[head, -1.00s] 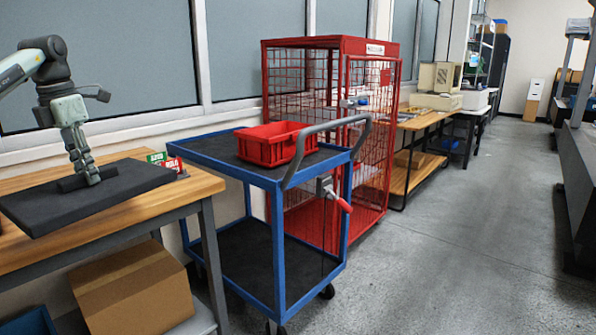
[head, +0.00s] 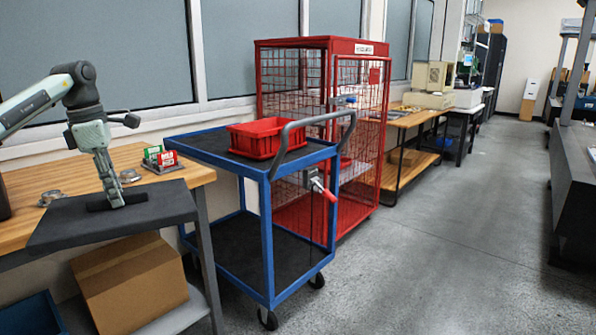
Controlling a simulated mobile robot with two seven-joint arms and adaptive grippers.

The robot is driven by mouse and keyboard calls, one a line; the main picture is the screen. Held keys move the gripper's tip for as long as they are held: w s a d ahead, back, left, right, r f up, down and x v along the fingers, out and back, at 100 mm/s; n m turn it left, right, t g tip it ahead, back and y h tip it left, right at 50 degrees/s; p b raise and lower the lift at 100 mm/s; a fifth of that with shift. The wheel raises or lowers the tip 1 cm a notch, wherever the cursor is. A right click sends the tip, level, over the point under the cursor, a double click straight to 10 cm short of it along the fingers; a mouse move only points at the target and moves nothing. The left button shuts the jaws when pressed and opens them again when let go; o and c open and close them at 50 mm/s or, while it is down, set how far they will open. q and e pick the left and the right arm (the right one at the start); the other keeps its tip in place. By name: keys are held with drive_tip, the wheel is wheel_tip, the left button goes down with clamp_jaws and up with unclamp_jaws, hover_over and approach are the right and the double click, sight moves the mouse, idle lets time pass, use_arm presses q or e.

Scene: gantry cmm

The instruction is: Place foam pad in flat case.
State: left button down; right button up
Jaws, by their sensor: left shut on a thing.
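The foam pad (head: 165,212) is a flat dark grey slab in the head view, at the left, in front of the wooden bench. My left gripper (head: 116,201) comes down on it from above and is shut on a raised dark bar on its top. The pad is roughly level and juts out past the bench's front edge, apparently held clear of it. I cannot pick out a flat case in this view. My right gripper is not in view.
The wooden bench (head: 25,231) bears metal rings (head: 130,176) and small red and green boxes (head: 160,158). A blue cart (head: 266,215) with a red bin (head: 262,140) stands to the right, before a red cage (head: 350,145). A cardboard box (head: 130,280) sits below.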

use_arm(q)
drive_tip(key=s+d+f+m+g+y, duration=0.1)
drive_tip(key=s+d+f+m+g, duration=0.1)
drive_tip(key=s+d+f+m, duration=1.4)
drive_tip(key=s+d+m, duration=0.3)
drive_tip(key=m, duration=0.4)
drive_tip(key=shift+d+f+m, duration=0.3)
drive_tip(key=shift+d+f, duration=0.05)
